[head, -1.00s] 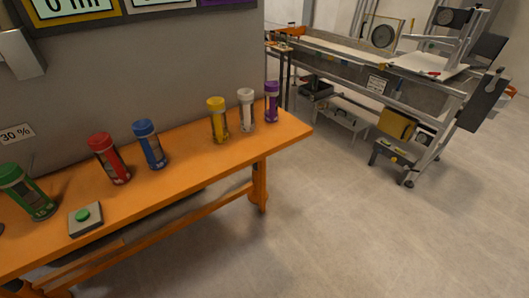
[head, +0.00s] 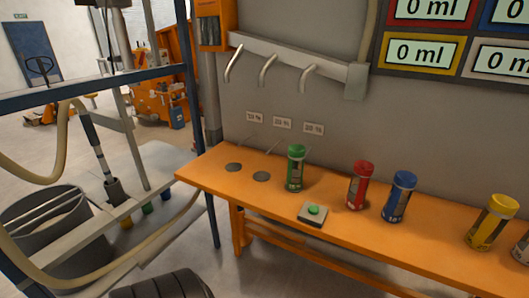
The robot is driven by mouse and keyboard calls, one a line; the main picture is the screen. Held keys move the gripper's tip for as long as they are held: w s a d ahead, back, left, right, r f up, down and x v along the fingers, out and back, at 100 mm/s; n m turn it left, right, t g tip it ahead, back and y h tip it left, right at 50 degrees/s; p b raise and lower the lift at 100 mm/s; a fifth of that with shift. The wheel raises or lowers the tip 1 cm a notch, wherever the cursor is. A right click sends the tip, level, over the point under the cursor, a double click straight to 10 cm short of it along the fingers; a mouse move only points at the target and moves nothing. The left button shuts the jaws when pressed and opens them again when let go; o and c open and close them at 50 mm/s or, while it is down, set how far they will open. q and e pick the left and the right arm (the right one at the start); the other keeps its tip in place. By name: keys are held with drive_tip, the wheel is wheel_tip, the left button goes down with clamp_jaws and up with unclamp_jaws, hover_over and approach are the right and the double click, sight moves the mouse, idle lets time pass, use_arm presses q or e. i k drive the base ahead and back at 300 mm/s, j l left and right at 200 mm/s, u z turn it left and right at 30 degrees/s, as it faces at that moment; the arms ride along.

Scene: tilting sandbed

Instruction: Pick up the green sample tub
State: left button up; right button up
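The green sample tub (head: 295,168) stands upright on the orange bench (head: 240,189), near the bench's left end. It has a green lid and a dark, partly clear body with a green label. It stands behind a grey box with a green button (head: 313,212). Neither of my grippers shows in the head view.
Red (head: 361,185), blue (head: 399,197) and yellow (head: 491,222) tubs stand to the right on the bench. Dark discs (head: 261,176) lie left of the green tub. Hooked metal pipes (head: 270,66) jut from the wall above. A blue metal frame (head: 90,84) stands left.

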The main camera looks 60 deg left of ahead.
sight(296, 153)
drive_tip(key=k+u, duration=0.1)
drive_tip(key=u, duration=1.25)
drive_tip(key=i+l+z, duration=0.55)
